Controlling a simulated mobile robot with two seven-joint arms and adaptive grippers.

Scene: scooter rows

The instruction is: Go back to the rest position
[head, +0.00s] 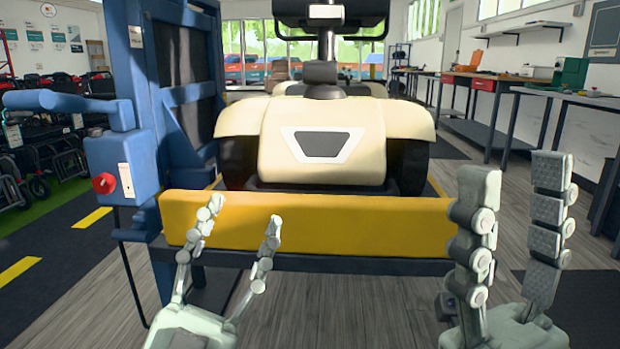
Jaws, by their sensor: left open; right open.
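My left gripper (240,222) is at the lower left of the middle in the head view. Its fingers are spread and nothing is between them. It is in front of the yellow padded bar (340,219), which its fingertips overlap in the picture; I cannot tell whether they touch. My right gripper (515,190) is at the lower right, larger in the picture, fingers upright, apart and empty. A cream scooter (375,120) with a dark panel stands behind the yellow bar, in the middle.
A blue lift frame (125,60) stands at the left, with a control box (120,165) bearing a red knob (103,183). Workbenches (490,84) line the right wall. Scooters stand at the far left. Grey floor (400,310) shows between my grippers.

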